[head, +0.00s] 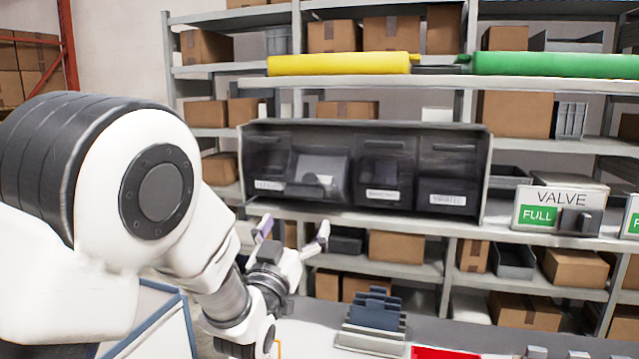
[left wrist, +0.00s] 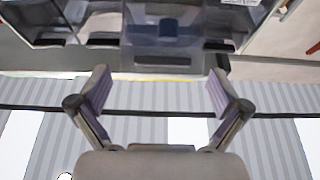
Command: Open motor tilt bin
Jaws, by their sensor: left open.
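A row of dark, see-through tilt bins (head: 367,140) sits in a grey housing on the shelf. Its labels are too blurred to read, so I cannot tell which one is the motor bin. The bin second from the left (head: 320,168) shows a pale patch inside and seems to stand differently from the others. My left gripper (head: 293,232) is open and empty, below and in front of the left part of the row. In the left wrist view the open fingers (left wrist: 160,88) point toward one dark bin (left wrist: 165,62), apart from it. My right gripper is out of view.
A box marked VALVE and FULL (head: 560,200) stands right of the row. Yellow (head: 340,64) and green (head: 550,63) rolls lie on the rail above. A grey-blue stepped holder (head: 372,320) and a red item (head: 440,353) lie on the white table below.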

